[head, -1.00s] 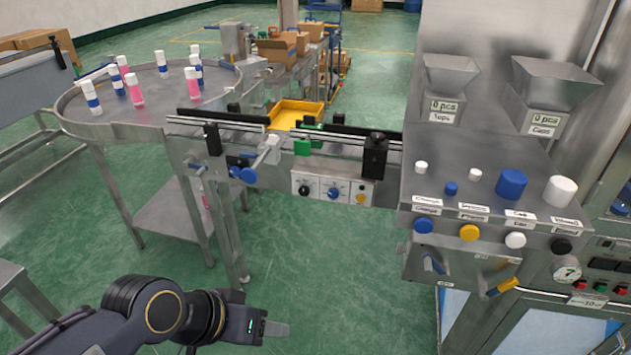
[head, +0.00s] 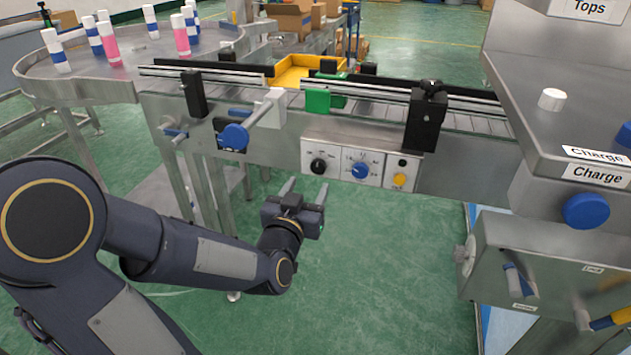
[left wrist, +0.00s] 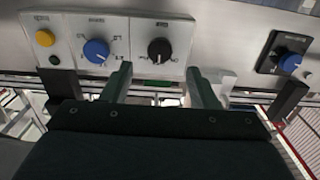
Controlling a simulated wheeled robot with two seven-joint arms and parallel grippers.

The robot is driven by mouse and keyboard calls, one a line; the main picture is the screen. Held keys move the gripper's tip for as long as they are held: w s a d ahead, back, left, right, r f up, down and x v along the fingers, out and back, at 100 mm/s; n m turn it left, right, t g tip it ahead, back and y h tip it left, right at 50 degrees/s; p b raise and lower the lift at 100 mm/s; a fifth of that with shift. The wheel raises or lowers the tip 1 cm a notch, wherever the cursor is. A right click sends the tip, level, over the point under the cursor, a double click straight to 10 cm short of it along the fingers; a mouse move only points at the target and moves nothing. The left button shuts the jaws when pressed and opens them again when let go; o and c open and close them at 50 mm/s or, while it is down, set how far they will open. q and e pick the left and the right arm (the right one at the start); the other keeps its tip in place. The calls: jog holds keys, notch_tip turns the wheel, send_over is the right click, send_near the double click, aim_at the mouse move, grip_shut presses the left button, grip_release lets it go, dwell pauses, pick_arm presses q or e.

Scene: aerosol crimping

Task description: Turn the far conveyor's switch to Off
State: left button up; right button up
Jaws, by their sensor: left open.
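The conveyor (head: 265,135) carries a white control panel on its near side. It has a black knob (head: 318,166), a blue knob (head: 360,171) and a yellow button (head: 399,179). In the left wrist view the black knob (left wrist: 160,50), the blue knob (left wrist: 96,51) and the yellow button (left wrist: 45,38) show in reverse order. My left gripper (head: 305,190) is open and empty, below and in front of the panel. In the left wrist view its fingertips (left wrist: 158,76) are spread on either side of the black knob's line, apart from it. The knob markings are too small to read. My right gripper is out of view.
A round table (head: 90,88) with bottles stands at the left. A steel station (head: 545,255) with a blue button stands at the right. The floor below the panel is clear.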

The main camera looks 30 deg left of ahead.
aim_at(317, 169)
pick_arm(q)
jog(key=x, duration=0.6)
jog(key=shift+w, duration=0.3)
jog(key=c, duration=1)
